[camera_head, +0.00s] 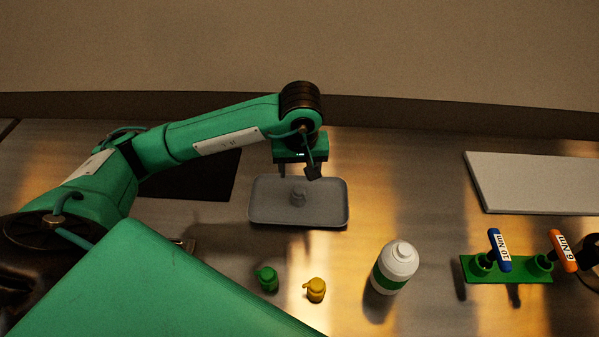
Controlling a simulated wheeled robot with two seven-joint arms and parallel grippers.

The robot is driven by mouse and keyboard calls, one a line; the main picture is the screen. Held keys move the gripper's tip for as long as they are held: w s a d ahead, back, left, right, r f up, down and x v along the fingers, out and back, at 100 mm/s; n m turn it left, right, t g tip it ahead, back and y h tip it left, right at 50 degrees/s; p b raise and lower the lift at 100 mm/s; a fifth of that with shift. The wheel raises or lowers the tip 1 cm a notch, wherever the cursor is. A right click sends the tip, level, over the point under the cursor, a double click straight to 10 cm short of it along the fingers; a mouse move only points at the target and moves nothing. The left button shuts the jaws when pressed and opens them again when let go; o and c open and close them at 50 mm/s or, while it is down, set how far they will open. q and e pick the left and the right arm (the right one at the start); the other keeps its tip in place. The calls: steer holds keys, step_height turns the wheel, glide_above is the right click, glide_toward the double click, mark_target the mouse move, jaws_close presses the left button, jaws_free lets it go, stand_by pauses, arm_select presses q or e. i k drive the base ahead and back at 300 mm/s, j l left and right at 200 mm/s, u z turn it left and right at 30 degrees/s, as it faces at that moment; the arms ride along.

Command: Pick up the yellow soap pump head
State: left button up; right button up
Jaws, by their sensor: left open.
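The yellow soap pump head (316,290) stands on the metal counter at the front middle, apart from other things. A green pump head (267,280) stands just left of it. My left gripper (311,171) is open and hangs over the back part of the grey tray, behind and well away from the yellow pump head. Its fingers are small and dark, partly hidden by its own body. A grey pump head (298,197) sits in the tray (331,216), just in front of my left gripper. My right gripper is not in view.
A white bottle with a green band (393,272) stands right of the yellow pump head. A green holder (512,270) with blue and orange handled tools is at the right. A pale board (535,182) lies at the back right. The counter between tray and pump heads is clear.

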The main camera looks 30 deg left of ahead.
mark_target(316, 287)
steer(key=k, duration=2)
